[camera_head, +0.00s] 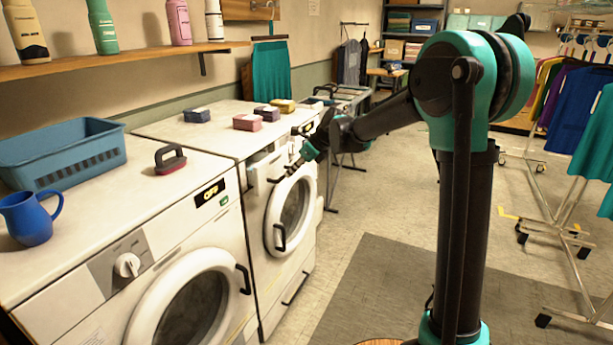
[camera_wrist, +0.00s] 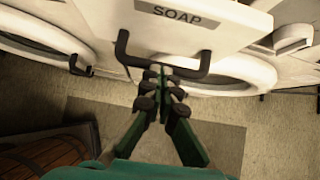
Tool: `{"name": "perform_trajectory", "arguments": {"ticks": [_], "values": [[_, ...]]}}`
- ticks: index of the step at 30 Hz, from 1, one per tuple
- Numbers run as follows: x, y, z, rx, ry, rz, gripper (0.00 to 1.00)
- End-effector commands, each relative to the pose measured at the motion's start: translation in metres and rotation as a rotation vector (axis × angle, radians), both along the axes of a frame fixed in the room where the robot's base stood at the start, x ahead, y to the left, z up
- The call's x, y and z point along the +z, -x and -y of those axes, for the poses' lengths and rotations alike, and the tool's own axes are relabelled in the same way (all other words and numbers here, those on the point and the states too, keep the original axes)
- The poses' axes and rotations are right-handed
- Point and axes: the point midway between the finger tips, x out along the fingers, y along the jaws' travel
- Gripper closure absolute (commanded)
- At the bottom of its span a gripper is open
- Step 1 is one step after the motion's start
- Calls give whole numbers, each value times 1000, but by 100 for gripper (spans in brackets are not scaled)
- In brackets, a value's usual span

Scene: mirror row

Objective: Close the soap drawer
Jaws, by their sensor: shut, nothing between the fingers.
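The soap drawer (camera_head: 262,167) is at the upper front of the second white washing machine and appears to stand out from it. In the wrist view its white front (camera_wrist: 235,25) carries a SOAP label (camera_wrist: 178,14) and a black bar handle (camera_wrist: 124,47). My gripper (camera_head: 292,172) is in front of the drawer. In the wrist view my gripper (camera_wrist: 160,72) is shut and empty, with its fingertips at the middle of the handle bar. The fingers partly hide the bar, and I cannot tell whether they touch it.
The round washer door (camera_head: 290,216) is below the drawer. Clothes racks (camera_head: 560,190) stand at right. Floor between is clear.

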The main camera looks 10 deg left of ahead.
Motion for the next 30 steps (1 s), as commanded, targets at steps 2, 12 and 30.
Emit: {"name": "perform_trajectory", "arguments": {"ticks": [2, 12, 30], "values": [[0, -5, -16, 4, 0, 0, 100], [0, -19, -52, 1, 1, 0, 100], [1, -21, -54, 0, 0, 0, 100]]}}
